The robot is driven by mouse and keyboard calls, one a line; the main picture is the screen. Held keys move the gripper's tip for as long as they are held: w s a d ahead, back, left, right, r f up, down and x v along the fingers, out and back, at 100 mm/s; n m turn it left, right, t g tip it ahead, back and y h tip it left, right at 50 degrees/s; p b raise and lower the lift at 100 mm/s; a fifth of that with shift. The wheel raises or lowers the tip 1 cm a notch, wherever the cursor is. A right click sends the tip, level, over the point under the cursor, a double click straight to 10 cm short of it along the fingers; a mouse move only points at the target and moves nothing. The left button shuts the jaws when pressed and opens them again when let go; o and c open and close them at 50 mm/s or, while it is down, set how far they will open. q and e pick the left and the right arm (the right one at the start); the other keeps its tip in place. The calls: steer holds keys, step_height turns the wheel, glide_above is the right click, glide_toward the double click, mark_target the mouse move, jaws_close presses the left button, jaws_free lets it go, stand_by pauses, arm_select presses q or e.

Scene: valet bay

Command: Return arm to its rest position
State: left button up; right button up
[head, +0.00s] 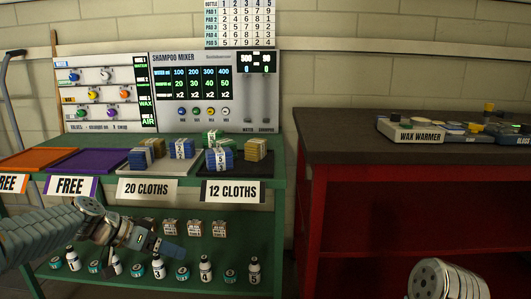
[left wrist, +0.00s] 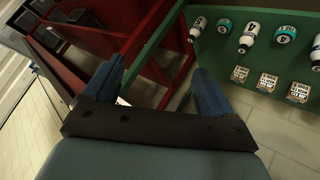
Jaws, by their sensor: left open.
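My left arm comes in from the left in the head view, in front of the green shelf unit (head: 200,274). Its gripper (head: 172,249) hangs before the lower shelf, partly in front of the small bottles and jars there. In the left wrist view the left gripper (left wrist: 155,82) has its two blue fingers spread apart, with nothing between them. I cannot tell how far the gripper is from the shelf items. Part of my right arm shows at the lower right of the head view, but its gripper is out of view.
A red workbench (head: 385,225) with a dark top (head: 345,150) stands to the right, carrying a wax warmer (head: 411,130). Folded cloths (head: 222,157) sit on trays on the green bench. Numbered bottles (head: 205,268) line the lower shelf. A gap separates the benches.

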arm_select(q)
steer(key=s+d+f+n+g+y, duration=0.1)
steer(key=s+d+f+n, duration=0.15)
steer(key=f, duration=0.65)
steer(key=s+d+f+n+g+y, duration=0.1)
steer(key=s+d+f, duration=0.15)
steer(key=f, duration=0.75)
steer(key=s+d+f+n+g+y, duration=0.1)
steer(key=s+d+f+n, duration=0.15)
steer(key=f, duration=0.65)
steer(key=s+d+f, duration=0.2)
steer(key=s+f, duration=0.3)
steer(key=s, duration=0.3)
steer(key=s+d+f+n+g+y, duration=0.1)
steer(key=s+d+f, duration=0.2)
steer(key=s+f, duration=0.3)
steer(key=shift+s+d+f, duration=0.2)
steer(key=shift+s+f, duration=0.1)
steer(key=shift+s, duration=0.8)
